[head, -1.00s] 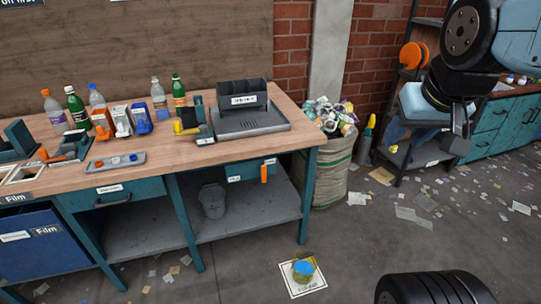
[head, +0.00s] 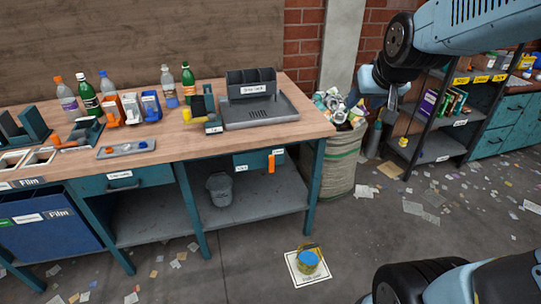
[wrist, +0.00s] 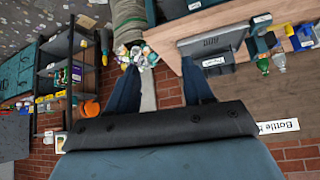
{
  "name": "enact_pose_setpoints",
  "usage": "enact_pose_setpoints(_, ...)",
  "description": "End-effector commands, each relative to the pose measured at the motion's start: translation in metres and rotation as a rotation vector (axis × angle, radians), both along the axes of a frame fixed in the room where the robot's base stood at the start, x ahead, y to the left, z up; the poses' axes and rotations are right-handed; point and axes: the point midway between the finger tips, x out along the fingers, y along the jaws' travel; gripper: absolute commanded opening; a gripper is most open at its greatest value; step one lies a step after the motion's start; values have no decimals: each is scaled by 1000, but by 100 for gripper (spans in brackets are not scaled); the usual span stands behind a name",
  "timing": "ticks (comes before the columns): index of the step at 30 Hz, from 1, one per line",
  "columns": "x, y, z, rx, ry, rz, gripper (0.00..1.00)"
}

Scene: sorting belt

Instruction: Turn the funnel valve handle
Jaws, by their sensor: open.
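An upright orange handle (head: 271,163) sits at the front of a labelled teal box (head: 246,160) under the right end of the workbench. Above it on the bench is a dark grey tray (head: 290,118) with a slotted drain. I cannot make out a funnel shape, so I cannot be sure that this is the funnel valve handle. My gripper (wrist: 160,88) is open and empty, with its two dark blue fingers apart in the wrist view. In the head view my gripper (head: 392,97) hangs in the air right of the bench, well away from the orange handle.
A sack of crumpled waste (head: 343,160) stands right of the bench, below my gripper. A bucket (head: 220,190) is on the lower shelf. A yellow-and-blue can (head: 308,261) stands on a floor mat. Bottles and dispensers crowd the bench. A dark shelf rack (head: 440,150) is at right.

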Motion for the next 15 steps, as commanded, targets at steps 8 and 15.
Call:
enact_pose_setpoints(8, 84, 27, -40, 18, -116, 32, 51)
enact_pose_setpoints(15, 144, 53, -82, 35, -225, 57, 51)
